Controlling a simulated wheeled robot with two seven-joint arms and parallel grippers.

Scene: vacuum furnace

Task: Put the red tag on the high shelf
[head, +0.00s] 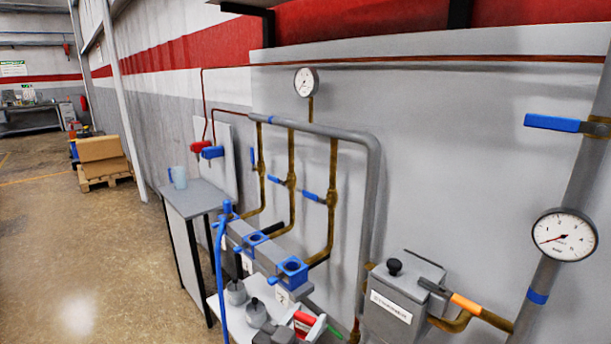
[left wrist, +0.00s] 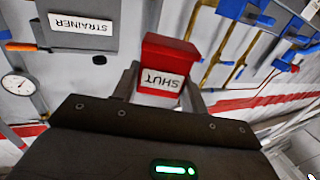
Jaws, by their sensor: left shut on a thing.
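The red tag (left wrist: 165,65), a red block with a white label reading SHUT, sits between the fingers of my left gripper (left wrist: 160,85) in the left wrist view. The gripper is shut on it. In the head view my left gripper (head: 277,336) shows only in part at the bottom edge, dark grey, with a red and white piece (head: 304,319) beside it that looks like the tag. A grey-topped stand (head: 203,200) with a pale mug (head: 179,177) is at left, higher than the white lower shelf (head: 215,303). I cannot tell which is called the high shelf. My right gripper is not in view.
Grey weights (head: 255,313) stand on the lower shelf. The strainer box (head: 398,300) and a gauge (head: 564,235) are at right. Open floor (head: 75,250) is at left.

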